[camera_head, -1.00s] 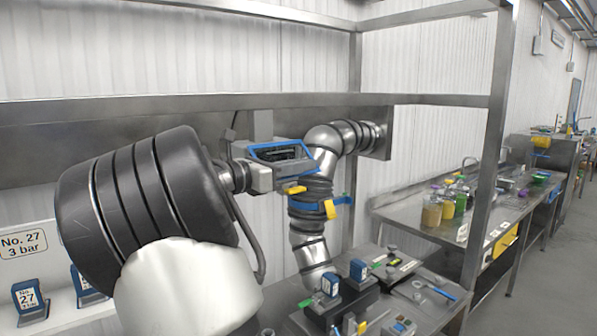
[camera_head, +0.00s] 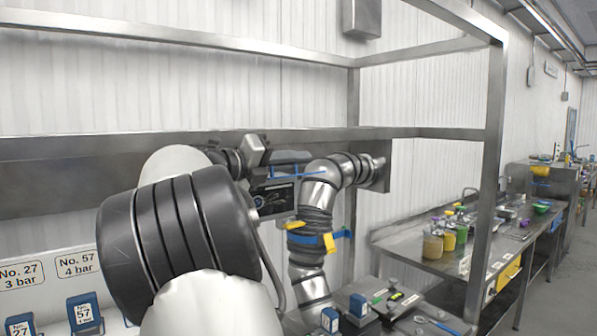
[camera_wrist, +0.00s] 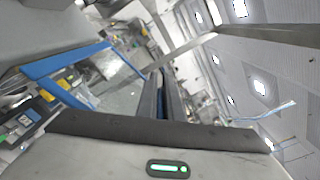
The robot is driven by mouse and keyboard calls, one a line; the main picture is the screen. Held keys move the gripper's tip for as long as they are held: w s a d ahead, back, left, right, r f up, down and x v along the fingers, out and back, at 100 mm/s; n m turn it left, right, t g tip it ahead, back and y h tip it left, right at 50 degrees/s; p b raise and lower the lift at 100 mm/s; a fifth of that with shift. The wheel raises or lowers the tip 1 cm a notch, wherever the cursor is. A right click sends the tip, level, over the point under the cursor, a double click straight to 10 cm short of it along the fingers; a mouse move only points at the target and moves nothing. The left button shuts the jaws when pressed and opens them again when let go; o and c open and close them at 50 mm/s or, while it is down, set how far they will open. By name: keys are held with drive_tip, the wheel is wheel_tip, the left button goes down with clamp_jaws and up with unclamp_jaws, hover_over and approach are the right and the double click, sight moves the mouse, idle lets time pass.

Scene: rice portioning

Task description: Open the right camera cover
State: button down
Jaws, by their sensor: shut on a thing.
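A dark boxy unit (camera_head: 272,199) with a glossy face hangs below the horizontal beam in the head view. The right camera cover is a blue-edged frame (camera_head: 296,169) at its top; the wrist view shows a long blue frame (camera_wrist: 68,75) at left. My gripper is the grey block (camera_head: 256,152) above the unit; its fingertips are not clear there. In the wrist view the dark fingers (camera_wrist: 166,98) are close together, with a narrow blue strip between them. They are shut on the cover. My arm hides part of the unit.
A steel beam (camera_head: 130,146) runs behind the unit, and an upright post (camera_head: 493,130) stands at right. A jointed steel arm (camera_head: 330,190) with yellow and blue clips is close at right. Numbered blue blocks (camera_head: 86,312) stand at lower left. A side bench (camera_head: 400,245) holds jars.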

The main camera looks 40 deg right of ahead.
drive_tip(key=shift+w+r, duration=0.55)
drive_tip(key=shift+r, duration=0.1)
drive_tip(key=c, duration=2.2)
unclamp_jaws()
drive_tip(key=shift+a, duration=0.1)
drive_tip(key=a, duration=1.7)
drive_tip(key=shift+a+r+b, duration=0.1)
drive_tip(key=shift+a+b, duration=0.05)
drive_tip(key=shift+b, duration=0.25)
